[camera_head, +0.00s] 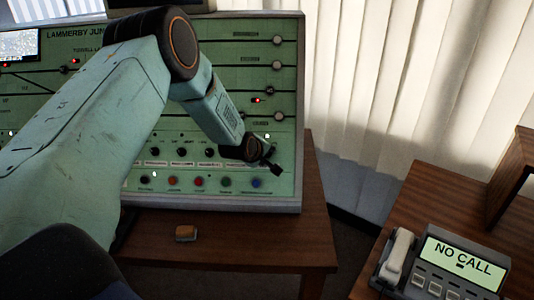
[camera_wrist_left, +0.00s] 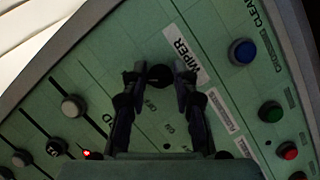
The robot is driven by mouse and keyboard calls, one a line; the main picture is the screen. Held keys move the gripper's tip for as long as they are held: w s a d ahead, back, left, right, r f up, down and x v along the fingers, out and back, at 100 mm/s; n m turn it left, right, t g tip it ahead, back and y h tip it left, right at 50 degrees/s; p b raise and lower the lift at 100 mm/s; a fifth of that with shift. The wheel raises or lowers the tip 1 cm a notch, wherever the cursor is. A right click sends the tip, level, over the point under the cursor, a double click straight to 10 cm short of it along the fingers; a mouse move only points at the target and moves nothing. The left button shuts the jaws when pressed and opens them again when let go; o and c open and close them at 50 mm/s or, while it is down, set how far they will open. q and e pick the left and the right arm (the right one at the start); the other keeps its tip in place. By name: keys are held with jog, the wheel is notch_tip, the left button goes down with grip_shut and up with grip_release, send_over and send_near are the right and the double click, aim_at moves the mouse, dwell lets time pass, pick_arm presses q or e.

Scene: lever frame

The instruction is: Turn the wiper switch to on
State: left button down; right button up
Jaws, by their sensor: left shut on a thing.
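The green control panel (camera_head: 275,80) stands on a wooden desk. The wiper switch is a black round knob (camera_wrist_left: 160,75) on its face, beside a white WIPER label (camera_wrist_left: 183,55) in the left wrist view. My left gripper (camera_head: 268,165) is at the lower right of the panel in the head view. The left wrist view shows its two fingers (camera_wrist_left: 158,80) on both sides of the knob, shut on it. The knob is hidden behind the gripper in the head view, and I cannot tell its exact pointer setting. My right gripper is not in view.
A row of coloured buttons (camera_head: 199,182) runs below the gripper, with a blue button (camera_wrist_left: 242,51) close to the WIPER label. A small orange-brown box (camera_head: 186,233) lies on the desk. A phone unit (camera_head: 440,265) reading NO CALL is on another desk at right.

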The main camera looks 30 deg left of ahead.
pick_arm(q)
jog(key=shift+a, duration=0.1)
dwell(0.4)
jog(key=c, duration=1.1)
grip_release()
jog(key=shift+o, duration=0.3)
jog(key=v, duration=1.2)
